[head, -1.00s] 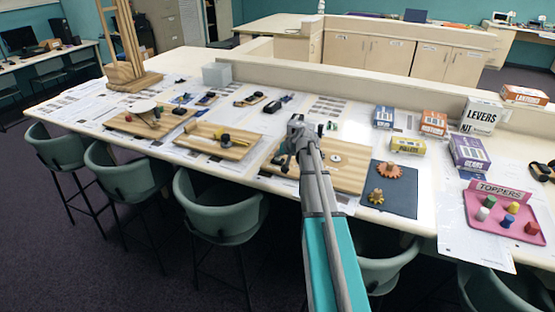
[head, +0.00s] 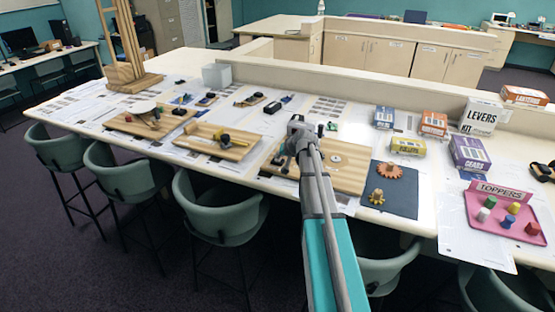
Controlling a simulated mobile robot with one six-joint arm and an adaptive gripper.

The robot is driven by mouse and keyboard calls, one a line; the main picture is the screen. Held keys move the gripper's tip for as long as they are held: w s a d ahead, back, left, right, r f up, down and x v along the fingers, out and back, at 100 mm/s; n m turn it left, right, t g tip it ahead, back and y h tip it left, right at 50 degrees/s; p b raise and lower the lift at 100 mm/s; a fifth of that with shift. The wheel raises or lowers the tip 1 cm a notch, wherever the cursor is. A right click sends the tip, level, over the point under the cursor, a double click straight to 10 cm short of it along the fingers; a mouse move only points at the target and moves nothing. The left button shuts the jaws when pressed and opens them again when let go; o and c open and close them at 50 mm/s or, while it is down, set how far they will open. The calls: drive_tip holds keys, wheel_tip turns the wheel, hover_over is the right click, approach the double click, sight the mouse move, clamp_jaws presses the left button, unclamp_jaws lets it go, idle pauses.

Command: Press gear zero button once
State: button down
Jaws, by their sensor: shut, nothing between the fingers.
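My gripper (head: 282,160) is at the end of my arm, over the left part of a wooden board (head: 345,180) on the long table. The fingers look small and dark from here; they are shut and empty. The board carries a small pale disc (head: 335,159) to the right of my gripper. My gripper and arm hide part of the board. I cannot make out which part is the gear zero button, nor whether the fingers touch anything.
A pink tray (head: 480,222) with coloured toppers and several kit boxes, including a white levers box (head: 480,117), stand on the right. Green chairs (head: 222,210) line the front edge.

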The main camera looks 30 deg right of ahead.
sight(278, 160)
drive_tip(key=shift+r+p, duration=0.75)
drive_tip(key=shift+r, duration=0.05)
drive_tip(key=shift+r, duration=0.1)
drive_tip(key=shift+r+p, duration=2.4)
drive_tip(key=shift+p, duration=0.1)
drive_tip(key=s+a+f+n+g, duration=0.2)
drive_tip(key=s+a, duration=0.5)
drive_tip(key=a, duration=0.2)
drive_tip(key=s+a+f+n+g, duration=0.1)
drive_tip(key=s+a+f+g, duration=0.15)
drive_tip(key=s+a, duration=0.5)
drive_tip(key=s+a+f+n+g+h, duration=0.1)
drive_tip(key=s+a+g, duration=0.3)
drive_tip(key=s+a, duration=0.6)
drive_tip(key=s+n+h, duration=0.1)
drive_tip(key=s, duration=0.3)
drive_tip(key=shift+n+h, duration=0.3)
drive_tip(key=shift+n, duration=0.1)
